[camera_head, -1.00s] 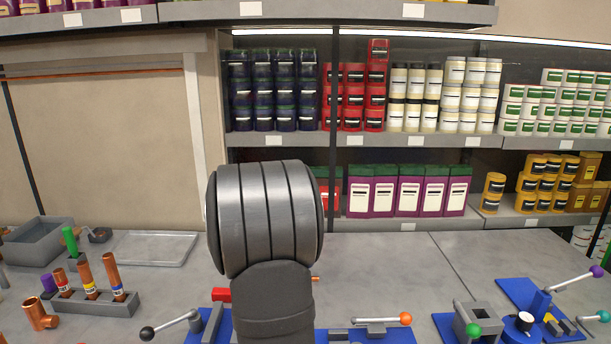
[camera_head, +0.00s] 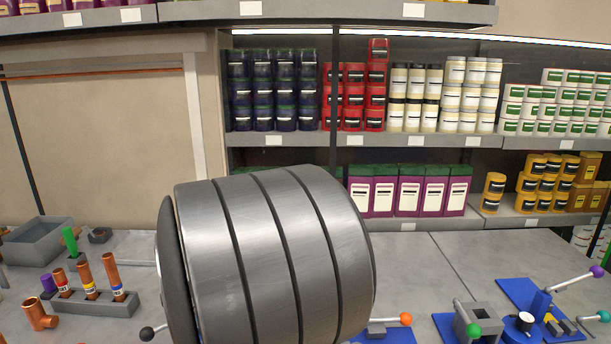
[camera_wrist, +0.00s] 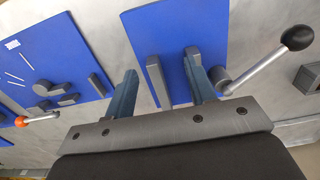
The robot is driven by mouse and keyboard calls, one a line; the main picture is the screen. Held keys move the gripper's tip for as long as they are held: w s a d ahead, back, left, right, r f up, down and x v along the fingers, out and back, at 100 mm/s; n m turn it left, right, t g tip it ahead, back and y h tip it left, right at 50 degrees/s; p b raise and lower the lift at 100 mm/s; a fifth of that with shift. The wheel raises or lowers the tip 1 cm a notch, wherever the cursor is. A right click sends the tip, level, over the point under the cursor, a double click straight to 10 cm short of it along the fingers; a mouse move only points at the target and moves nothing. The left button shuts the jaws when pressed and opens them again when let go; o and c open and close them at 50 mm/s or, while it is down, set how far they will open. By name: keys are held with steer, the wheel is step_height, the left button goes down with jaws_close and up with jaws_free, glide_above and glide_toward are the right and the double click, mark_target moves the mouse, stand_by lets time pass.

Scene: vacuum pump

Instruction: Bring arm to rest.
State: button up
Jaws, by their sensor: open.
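In the wrist view my gripper (camera_wrist: 163,78) is open, its two fingers spread apart over the blue fixture plates. No held object shows between the fingers; a grey block (camera_wrist: 158,80) on the plate lies in the line of sight between them. A blue plate (camera_wrist: 225,25) with a lever ending in a black knob (camera_wrist: 298,38) is at the right. Another blue plate (camera_wrist: 50,45) with grey blocks and an orange-knobbed lever (camera_wrist: 38,119) is at the left. In the head view my large grey arm link fills the middle and the gripper is hidden.
A grey rack (camera_head: 92,305) holds copper tubes at the left, by a copper fitting (camera_head: 38,315) and a grey bin (camera_head: 40,242). Blue fixtures with a green knob (camera_head: 473,330) stand at the right. Shelves of cans (camera_head: 272,90) are behind. The right rear worktop (camera_head: 455,255) is bare.

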steer(key=shift+f, duration=2.45)
